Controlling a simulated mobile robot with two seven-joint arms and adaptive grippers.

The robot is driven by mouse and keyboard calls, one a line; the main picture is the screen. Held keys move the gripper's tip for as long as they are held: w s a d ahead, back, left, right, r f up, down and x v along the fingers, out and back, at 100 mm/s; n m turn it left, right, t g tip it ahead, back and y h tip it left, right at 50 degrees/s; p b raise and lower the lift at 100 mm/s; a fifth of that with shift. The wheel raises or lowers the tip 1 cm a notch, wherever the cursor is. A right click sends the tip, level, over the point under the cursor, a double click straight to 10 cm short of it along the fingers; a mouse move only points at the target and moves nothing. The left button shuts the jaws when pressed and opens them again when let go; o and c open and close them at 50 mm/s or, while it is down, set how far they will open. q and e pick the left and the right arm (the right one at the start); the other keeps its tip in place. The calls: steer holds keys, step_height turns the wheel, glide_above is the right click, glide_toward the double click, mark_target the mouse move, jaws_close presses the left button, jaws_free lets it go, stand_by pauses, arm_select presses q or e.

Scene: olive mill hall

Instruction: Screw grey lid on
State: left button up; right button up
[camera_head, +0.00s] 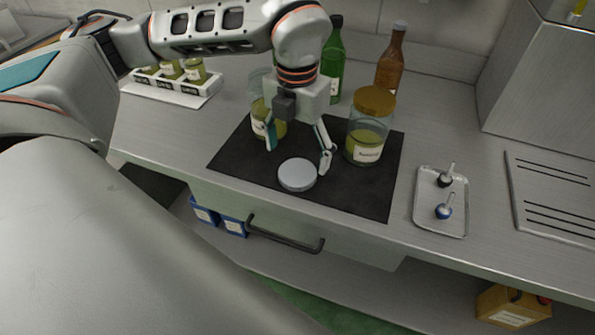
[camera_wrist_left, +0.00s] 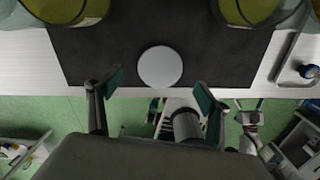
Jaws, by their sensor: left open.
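The grey lid (camera_head: 297,175) lies flat on the black mat (camera_head: 230,160) near its front edge. In the left wrist view the lid (camera_wrist_left: 160,66) is ahead of the fingertips, roughly centred between them. My left gripper (camera_head: 299,160) is open and empty above the mat, just behind and over the lid. One jar (camera_head: 262,118) without a visible gold lid stands behind the gripper, partly hidden by it. Another jar (camera_head: 368,135) with a gold lid (camera_head: 375,100) and a label stands at the right of the mat. My right gripper is not in view.
A green bottle (camera_head: 333,62) and a brown bottle (camera_head: 390,62) stand at the back. A rack of small jars (camera_head: 185,88) is at the left. A metal tray (camera_head: 426,210) with two small stoppered items is right of the mat. The mat's front right is clear.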

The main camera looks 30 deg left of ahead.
mark_target(296, 173)
arm_select(q)
step_height(296, 173, down, 5)
steer(key=shift+s+r, duration=0.1)
steer(key=shift+s, duration=0.05)
steer(key=shift+c, duration=0.4)
steer(key=c, duration=0.9)
